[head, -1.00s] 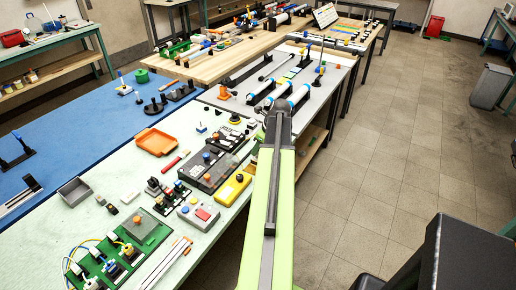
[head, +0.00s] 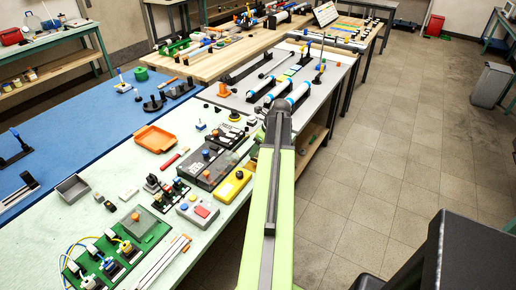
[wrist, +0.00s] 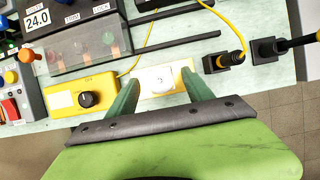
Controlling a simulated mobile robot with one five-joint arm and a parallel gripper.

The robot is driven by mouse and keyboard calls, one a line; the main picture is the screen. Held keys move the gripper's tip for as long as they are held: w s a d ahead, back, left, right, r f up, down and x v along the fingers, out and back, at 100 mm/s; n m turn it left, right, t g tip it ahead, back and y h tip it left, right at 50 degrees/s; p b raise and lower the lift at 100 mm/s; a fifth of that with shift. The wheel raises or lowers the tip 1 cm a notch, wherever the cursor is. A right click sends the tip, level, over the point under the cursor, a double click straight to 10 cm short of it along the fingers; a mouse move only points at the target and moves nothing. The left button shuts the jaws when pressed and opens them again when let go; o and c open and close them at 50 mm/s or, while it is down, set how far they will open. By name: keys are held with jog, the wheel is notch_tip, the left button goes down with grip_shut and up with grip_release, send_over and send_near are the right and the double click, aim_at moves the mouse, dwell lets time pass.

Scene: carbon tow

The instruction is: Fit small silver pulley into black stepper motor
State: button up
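My gripper (wrist: 160,78) is open in the wrist view. Its two green fingers point at the bench edge, with a cream block (wrist: 163,88) bearing a round white part showing between them; I cannot tell whether they touch it. In the head view my own arm hides the gripper. I cannot make out a small silver pulley for certain in either view. Several small dark units with pale and yellow parts sit on a green board (head: 153,223) at the lower left in the head view; I cannot tell whether one is the black stepper motor.
A yellow box with a black knob (wrist: 86,98) lies left of my gripper. A grey unit reading 24.0 (wrist: 75,30) stands behind it. Black connectors with a yellow cable (wrist: 222,61) are at the right. An orange tray (head: 155,138) stands farther back. Open floor lies right of the bench.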

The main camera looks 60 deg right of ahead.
jog(key=shift+r, duration=0.1)
jog(key=p+v, duration=1.6)
jog(key=v, duration=0.1)
jog(key=shift+r, duration=0.15)
